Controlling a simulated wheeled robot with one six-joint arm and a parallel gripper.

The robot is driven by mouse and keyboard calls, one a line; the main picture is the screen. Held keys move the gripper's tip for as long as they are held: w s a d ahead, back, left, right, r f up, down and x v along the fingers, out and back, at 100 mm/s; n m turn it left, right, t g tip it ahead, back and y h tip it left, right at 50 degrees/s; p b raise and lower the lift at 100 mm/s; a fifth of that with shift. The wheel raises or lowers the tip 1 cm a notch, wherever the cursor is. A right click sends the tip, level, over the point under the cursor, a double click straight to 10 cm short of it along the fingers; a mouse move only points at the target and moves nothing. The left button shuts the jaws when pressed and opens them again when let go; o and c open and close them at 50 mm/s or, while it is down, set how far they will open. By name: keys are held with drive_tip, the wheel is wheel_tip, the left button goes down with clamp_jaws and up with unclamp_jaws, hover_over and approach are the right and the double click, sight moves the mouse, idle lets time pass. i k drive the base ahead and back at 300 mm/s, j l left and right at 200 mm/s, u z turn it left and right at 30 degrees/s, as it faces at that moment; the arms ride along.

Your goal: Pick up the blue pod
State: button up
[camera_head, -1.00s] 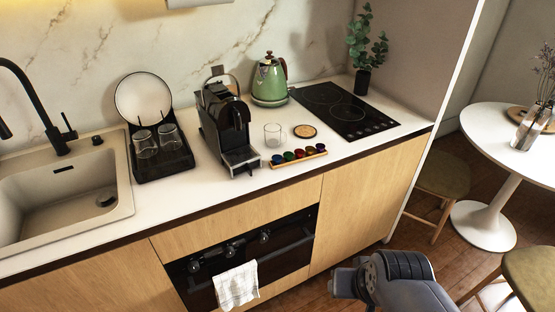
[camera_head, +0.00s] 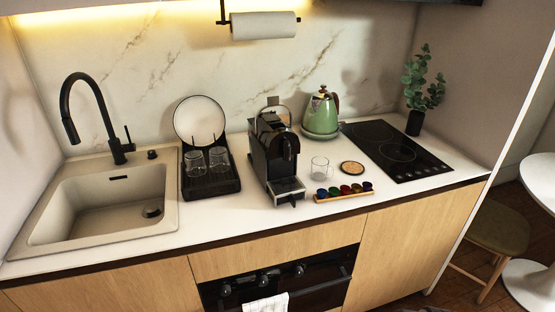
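A row of several small coloured pods sits on a narrow wooden tray (camera_head: 343,197) near the counter's front edge, right of the coffee machine. The leftmost pod (camera_head: 321,194) looks blue. The rightmost pod (camera_head: 367,187) is a dark blue-purple, and the shades are hard to tell apart at this size. Green and red pods lie between them. My gripper is not in view; only a sliver of my arm shows at the bottom edge, right of centre.
The black coffee machine (camera_head: 275,160) stands left of the tray. A glass cup (camera_head: 319,168) and a round coaster (camera_head: 352,168) are just behind it. A green kettle (camera_head: 321,115) and a black hob (camera_head: 398,150) are farther back and right. The sink (camera_head: 110,205) is at left.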

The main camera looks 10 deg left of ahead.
sight(321, 193)
drive_tip(key=i+l+u, duration=0.25)
drive_tip(key=i+u, duration=0.2)
drive_tip(key=i, duration=0.15)
drive_tip(key=i+l+u, duration=0.45)
drive_tip(key=i, duration=0.1)
